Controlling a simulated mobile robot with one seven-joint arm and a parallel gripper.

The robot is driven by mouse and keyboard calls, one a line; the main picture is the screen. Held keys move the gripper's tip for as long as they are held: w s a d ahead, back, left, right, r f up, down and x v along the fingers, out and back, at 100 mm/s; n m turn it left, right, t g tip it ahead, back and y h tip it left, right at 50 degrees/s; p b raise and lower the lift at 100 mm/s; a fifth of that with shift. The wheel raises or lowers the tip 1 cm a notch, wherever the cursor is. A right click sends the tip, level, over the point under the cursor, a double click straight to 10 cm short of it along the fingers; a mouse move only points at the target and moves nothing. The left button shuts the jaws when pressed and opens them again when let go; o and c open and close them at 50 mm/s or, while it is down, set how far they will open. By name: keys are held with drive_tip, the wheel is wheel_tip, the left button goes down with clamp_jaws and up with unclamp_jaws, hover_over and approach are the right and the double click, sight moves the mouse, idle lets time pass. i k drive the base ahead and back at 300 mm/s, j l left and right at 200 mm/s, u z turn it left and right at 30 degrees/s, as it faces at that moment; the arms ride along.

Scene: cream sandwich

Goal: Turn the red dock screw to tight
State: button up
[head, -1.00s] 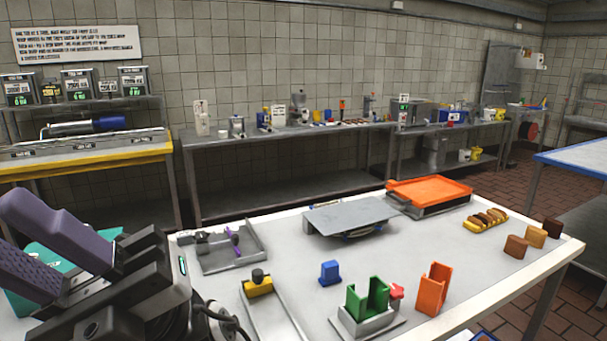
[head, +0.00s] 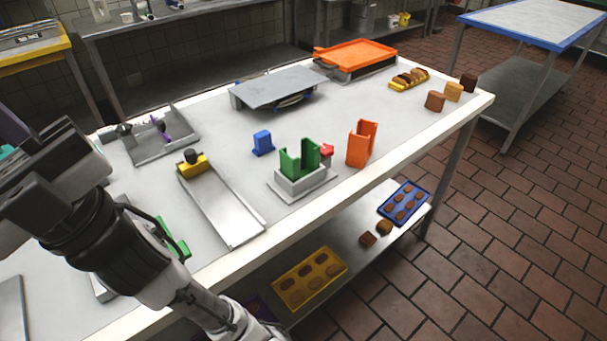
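The red dock screw (head: 326,150) is a small red knob on the right side of a grey dock block (head: 304,185) on the white table. A green U-shaped holder (head: 299,160) stands upright in that dock. Whether the screw is tight or loose cannot be told. My gripper (head: 40,185) is at the left edge of the head view, well left of the dock and apart from it. Its fingertips are not clear, so its opening cannot be told.
An orange U-shaped holder (head: 362,144) stands close right of the screw. A blue block (head: 263,143) and a metal chute with a yellow slider (head: 193,166) lie to the left. A grey raised plate (head: 277,88) and an orange tray (head: 355,54) stand behind. The table's front edge is near the dock.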

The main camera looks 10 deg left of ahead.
sight(326, 150)
drive_tip(key=i+l+z, duration=0.1)
drive_tip(key=i, duration=0.3)
drive_tip(key=i+l+z, duration=0.15)
drive_tip(key=i+l, duration=0.15)
drive_tip(key=i+j, duration=0.2)
drive_tip(key=i, duration=0.25)
